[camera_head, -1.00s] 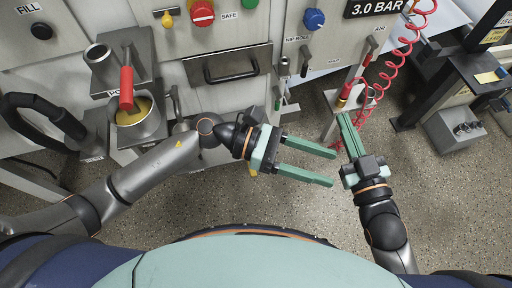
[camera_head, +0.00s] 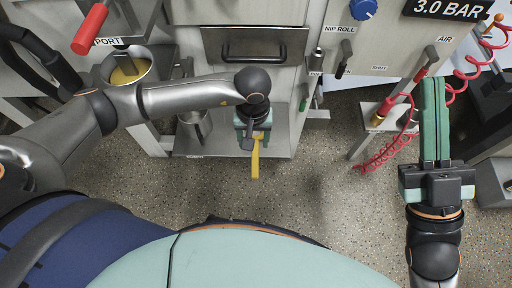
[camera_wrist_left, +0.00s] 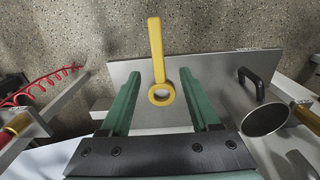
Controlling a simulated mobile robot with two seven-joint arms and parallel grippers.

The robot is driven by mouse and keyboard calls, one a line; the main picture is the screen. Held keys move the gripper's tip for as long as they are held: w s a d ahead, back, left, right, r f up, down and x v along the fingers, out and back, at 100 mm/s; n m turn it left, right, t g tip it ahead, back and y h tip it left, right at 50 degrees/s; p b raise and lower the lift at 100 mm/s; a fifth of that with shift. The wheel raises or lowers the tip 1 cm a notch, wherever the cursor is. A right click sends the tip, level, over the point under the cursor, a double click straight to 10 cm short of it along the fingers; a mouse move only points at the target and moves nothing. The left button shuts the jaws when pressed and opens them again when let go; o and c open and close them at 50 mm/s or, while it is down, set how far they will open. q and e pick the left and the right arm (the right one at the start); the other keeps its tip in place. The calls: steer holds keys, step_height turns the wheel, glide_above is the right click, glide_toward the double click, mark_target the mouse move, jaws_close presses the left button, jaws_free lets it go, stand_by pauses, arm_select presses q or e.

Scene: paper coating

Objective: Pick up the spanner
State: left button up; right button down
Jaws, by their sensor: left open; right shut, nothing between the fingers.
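The yellow spanner (camera_head: 255,158) lies on a low grey shelf (camera_head: 210,146) in the head view, its handle jutting past the front edge over the floor. In the left wrist view its ring end (camera_wrist_left: 161,95) is over the shelf. My left gripper (camera_head: 254,122) points down at the shelf, partly hiding the spanner. In the left wrist view the left gripper (camera_wrist_left: 158,72) is open, with one green finger on each side of the spanner; the height gap is hard to judge. My right gripper (camera_head: 433,82) is shut and empty at the right.
A metal cup (camera_head: 194,124) stands on the shelf left of the spanner. A pot (camera_head: 128,68) and a red lever (camera_head: 90,29) are at the left. A red coiled hose (camera_head: 385,155) hangs by a post at the right. The speckled floor in front is clear.

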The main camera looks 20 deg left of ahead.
mark_target(255, 158)
arm_select(q)
step_height(255, 158, down, 3)
steer(key=shift+d+f+b, duration=0.1)
steer(key=shift+b, duration=0.2)
step_height(255, 158, down, 5)
steer(key=shift+s+d+b, duration=0.15)
steer(key=shift+b, duration=0.65)
jaws_close()
arm_select(e)
steer(key=s+n+y, duration=0.2)
steer(key=y, duration=0.1)
steer(key=shift+s+a+r, duration=0.1)
steer(key=shift+a+r, duration=0.1)
steer(key=shift+r, duration=0.05)
